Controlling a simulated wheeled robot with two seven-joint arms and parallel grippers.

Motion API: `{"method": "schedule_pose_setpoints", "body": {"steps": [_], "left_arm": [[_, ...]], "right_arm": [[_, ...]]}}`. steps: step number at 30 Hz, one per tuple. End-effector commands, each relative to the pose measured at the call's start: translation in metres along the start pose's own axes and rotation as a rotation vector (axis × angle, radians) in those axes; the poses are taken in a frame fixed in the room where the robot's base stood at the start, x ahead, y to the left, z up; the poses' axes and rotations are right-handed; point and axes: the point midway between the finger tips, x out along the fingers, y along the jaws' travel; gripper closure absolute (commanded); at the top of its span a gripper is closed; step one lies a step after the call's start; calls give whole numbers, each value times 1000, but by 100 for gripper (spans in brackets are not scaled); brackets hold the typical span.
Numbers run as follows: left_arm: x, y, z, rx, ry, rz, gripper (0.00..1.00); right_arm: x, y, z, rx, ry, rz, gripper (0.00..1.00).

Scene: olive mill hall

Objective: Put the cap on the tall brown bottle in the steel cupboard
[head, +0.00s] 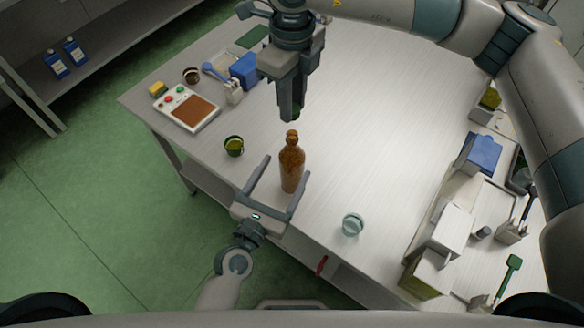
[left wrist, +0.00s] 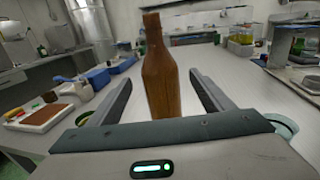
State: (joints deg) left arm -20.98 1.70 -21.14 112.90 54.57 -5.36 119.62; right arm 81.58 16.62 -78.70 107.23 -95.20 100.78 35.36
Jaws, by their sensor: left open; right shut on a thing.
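The tall brown bottle (head: 291,168) stands upright on a pale table, not inside a cupboard. It also shows in the left wrist view (left wrist: 161,80), with no cap visible on its neck. My left gripper (head: 287,166) is open, with one finger on each side of the bottle; gaps show between fingers and glass in the left wrist view. My right gripper (head: 291,113) points down above and behind the bottle's neck. It is shut on a small dark green thing (head: 296,111), probably the cap, mostly hidden by the fingers.
A green cup (head: 234,146) stands left of the bottle, a glass jar (head: 352,224) to its right. Boxes crowd the right side. A grey shelf (head: 100,62) holds blue bottles. The table's middle is clear.

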Motion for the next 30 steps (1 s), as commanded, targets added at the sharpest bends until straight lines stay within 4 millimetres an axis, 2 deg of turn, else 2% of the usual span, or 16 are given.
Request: {"method": "schedule_pose_setpoints", "body": {"steps": [9,15,21,30], "left_arm": [[52,0,1,0,-2,2,26],[77,0,0,0,-1,1,26],[89,0,0,1,1,0,26],[91,0,0,1,1,0,26]], "right_arm": [[0,0,0,0,0,0,96],[0,0,0,0,0,0,96],[0,0,0,0,0,0,96],[0,0,0,0,0,0,96]]}}
